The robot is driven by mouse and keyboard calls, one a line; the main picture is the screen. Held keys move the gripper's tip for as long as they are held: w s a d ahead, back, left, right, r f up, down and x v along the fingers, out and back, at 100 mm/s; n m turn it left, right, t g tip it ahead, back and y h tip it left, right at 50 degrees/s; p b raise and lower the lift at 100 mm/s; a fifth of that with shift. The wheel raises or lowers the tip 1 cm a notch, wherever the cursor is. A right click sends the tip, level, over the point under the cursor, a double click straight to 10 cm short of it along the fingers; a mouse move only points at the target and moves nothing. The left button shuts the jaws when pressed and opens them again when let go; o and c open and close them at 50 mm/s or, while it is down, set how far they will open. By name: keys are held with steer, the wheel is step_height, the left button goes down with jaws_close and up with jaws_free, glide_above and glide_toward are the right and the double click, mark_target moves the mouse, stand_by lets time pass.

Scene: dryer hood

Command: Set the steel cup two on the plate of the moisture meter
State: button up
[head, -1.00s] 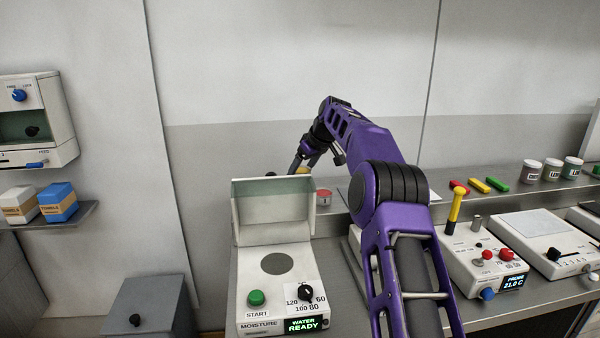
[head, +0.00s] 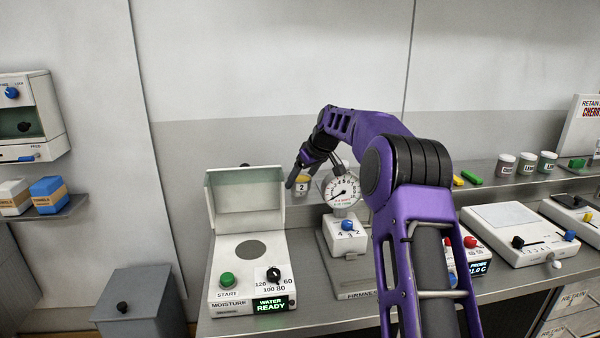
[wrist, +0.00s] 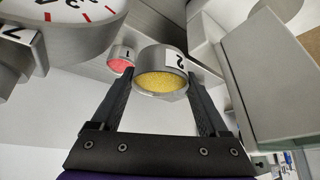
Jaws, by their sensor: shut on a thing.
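The steel cup two (head: 301,187), labelled 2 and holding yellow contents, is between the fingers of my gripper (head: 301,172). In the wrist view, my gripper (wrist: 158,95) is shut on cup two (wrist: 162,72), with a finger on each side. It is held behind and to the right of the moisture meter (head: 222,284), apart from it. The meter's lid (head: 245,197) stands open. Its round grey plate (head: 251,250) is bare. The meter's display (head: 270,304) reads WATER READY.
A firmness tester with a round dial (head: 342,191) stands close to the right of the held cup. Cup one (wrist: 121,60), with red contents, shows behind cup two in the wrist view. Instruments (head: 513,232) stand farther right. The raised lid lies between the cup and the plate.

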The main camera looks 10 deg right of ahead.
steer(key=s+f+m+h, duration=0.1)
steer(key=s+f, duration=0.3)
steer(key=s, duration=0.5)
steer(key=s+f+m+h, duration=0.1)
steer(key=s+f+m, duration=0.2)
steer(key=s, duration=0.6)
steer(key=s+f+m+t+h, duration=0.1)
steer(key=s+f+m, duration=0.1)
steer(key=s+f, duration=0.5)
steer(key=shift+s, duration=0.9)
steer(key=shift+d+f, duration=0.1)
steer(key=shift+s, duration=0.15)
